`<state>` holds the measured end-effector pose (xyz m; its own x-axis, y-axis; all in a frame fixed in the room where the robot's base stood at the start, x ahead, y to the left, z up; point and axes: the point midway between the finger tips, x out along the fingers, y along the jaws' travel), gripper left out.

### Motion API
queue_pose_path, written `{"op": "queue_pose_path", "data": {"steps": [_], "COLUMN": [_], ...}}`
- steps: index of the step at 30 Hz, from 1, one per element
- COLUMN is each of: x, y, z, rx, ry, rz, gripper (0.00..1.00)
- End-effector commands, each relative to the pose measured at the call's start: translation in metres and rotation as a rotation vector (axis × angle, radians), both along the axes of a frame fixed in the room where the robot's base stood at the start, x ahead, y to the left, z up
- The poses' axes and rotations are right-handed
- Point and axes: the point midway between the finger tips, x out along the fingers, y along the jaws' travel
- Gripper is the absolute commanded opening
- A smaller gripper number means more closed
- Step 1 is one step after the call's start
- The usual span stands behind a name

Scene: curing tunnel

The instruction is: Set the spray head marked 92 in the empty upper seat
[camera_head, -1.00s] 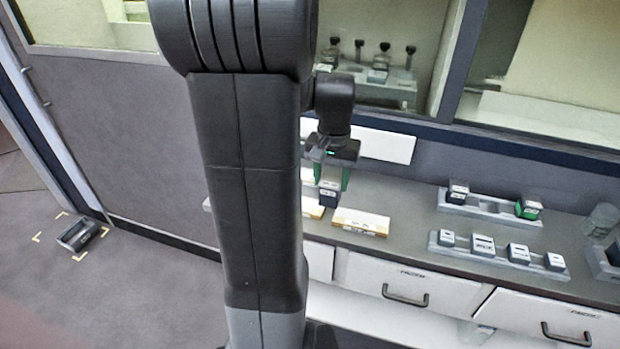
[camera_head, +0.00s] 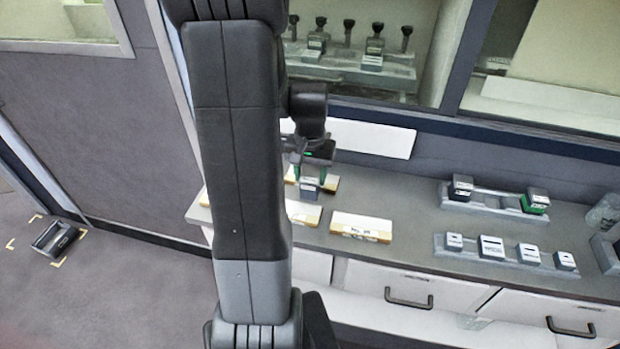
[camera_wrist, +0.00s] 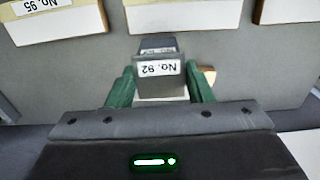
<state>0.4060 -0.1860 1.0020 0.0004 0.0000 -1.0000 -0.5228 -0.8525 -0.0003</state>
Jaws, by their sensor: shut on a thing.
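The spray head marked 92 (camera_wrist: 160,68) is a dark grey block with a white label, upside down in the wrist view. My gripper (camera_wrist: 160,92) is shut on it, its green fingers at both sides. In the head view my gripper (camera_head: 310,172) holds the spray head (camera_head: 309,186) above the counter near the white blocks. Behind the window is a grey rack (camera_head: 345,72) with upper and lower rows; two larger dark heads and several slim black-topped posts stand there. Which upper seat is empty I cannot tell.
White-topped blocks (camera_head: 361,227) lie on the counter (camera_head: 390,190). Grey holders (camera_head: 512,262) with small dark-and-white pieces stand at right, one piece green (camera_head: 535,202). A window frame post (camera_head: 458,60) rises behind. A grey tray (camera_head: 55,238) lies on the floor at left.

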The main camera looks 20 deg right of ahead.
Motion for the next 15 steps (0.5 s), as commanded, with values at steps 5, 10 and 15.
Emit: {"op": "queue_pose_path", "data": {"steps": [5,10,15], "x": [0.0,0.0,0.0], "y": [0.0,0.0,0.0], "z": [-0.019,-0.021,-0.023], "rx": [0.001,0.0,0.0], "ry": [0.002,0.0,0.0], "rz": [0.0,0.0,0.0], "gripper": [0.2,0.2,0.2]}}
